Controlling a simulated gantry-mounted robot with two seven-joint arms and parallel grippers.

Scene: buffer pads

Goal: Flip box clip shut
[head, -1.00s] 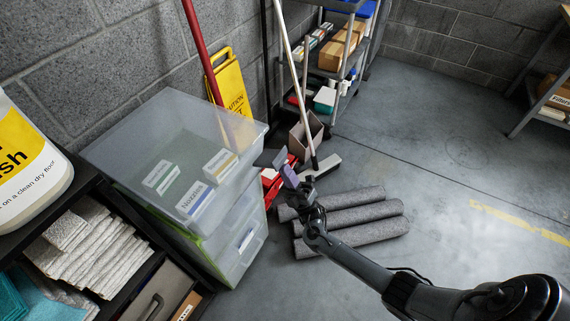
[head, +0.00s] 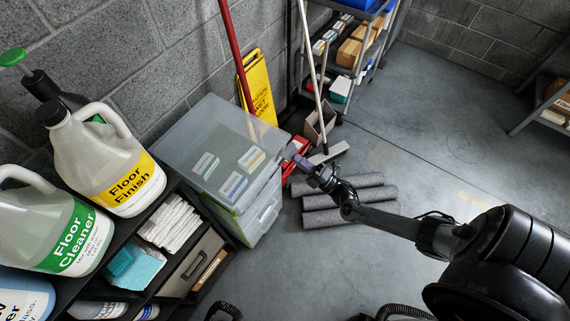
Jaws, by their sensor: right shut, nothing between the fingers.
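The clear lidded box (head: 190,150) sits on top of a stack against the block wall, with labelled packets showing through it. A second clear bin (head: 262,220) is below it, with a handle-like shape on its right face. My right gripper (head: 297,160) reaches in from the right, and its purple-grey fingertips are shut and empty. In the picture they are close to the box's right end; I cannot tell whether they touch it. The box's clip is too small or hidden to make out, so its position is unclear. My left gripper is not in view.
A black shelf holds a floor finish jug (head: 115,165), a floor cleaner jug (head: 50,235) and folded cloths (head: 168,222). A yellow caution sign (head: 258,88) and poles stand behind the box. Grey rolls (head: 345,205) lie on the floor under my right arm. Open floor lies to the right.

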